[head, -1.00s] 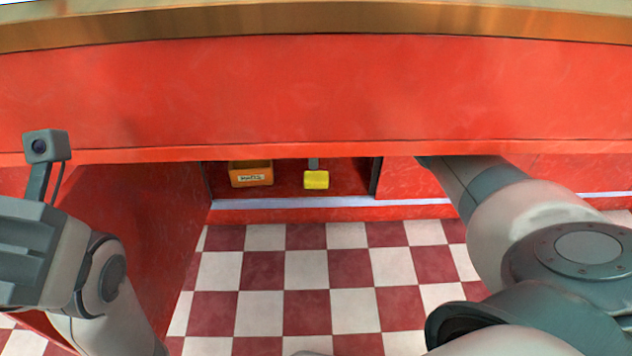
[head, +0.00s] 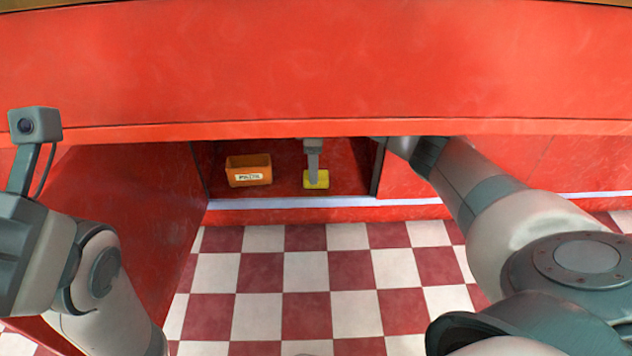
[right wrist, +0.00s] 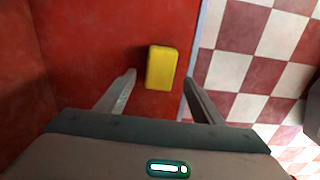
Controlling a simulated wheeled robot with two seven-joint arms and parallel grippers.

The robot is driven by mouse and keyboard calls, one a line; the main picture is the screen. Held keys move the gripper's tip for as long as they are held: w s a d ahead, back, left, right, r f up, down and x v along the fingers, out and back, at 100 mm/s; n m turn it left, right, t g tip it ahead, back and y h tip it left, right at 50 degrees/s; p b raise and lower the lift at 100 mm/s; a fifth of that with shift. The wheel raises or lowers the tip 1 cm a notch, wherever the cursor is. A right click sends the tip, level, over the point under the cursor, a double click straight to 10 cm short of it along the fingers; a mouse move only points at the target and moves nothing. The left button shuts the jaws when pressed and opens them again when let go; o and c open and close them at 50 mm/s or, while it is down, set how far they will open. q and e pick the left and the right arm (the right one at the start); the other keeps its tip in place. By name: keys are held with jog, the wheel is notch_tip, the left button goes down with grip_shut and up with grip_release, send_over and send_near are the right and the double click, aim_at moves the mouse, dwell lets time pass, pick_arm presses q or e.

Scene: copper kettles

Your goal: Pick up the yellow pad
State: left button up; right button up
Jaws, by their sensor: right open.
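The yellow pad (head: 324,183) lies on the red floor of the low compartment under the counter. In the right wrist view the yellow pad (right wrist: 162,66) lies in line with the gap between my right fingers, its near end about level with their tips. My right gripper (right wrist: 159,79) is open and empty. In the head view my right gripper (head: 313,178) reaches down in front of the pad and hides part of it. My left arm is at the left edge of the head view; its fingers are out of frame.
An orange box (head: 249,177) with a white label stands left of the pad in the compartment. The red counter front (head: 320,80) hangs over the opening. A dark upright edge (head: 378,168) bounds it on the right. The checkered floor (head: 306,270) in front is clear.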

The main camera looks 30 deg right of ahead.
aim_at(323, 175)
notch_tip(323, 175, down, 4)
jog(key=shift+f+b, duration=0.1)
jog(key=shift+b, duration=0.8)
jog(key=c, duration=1.1)
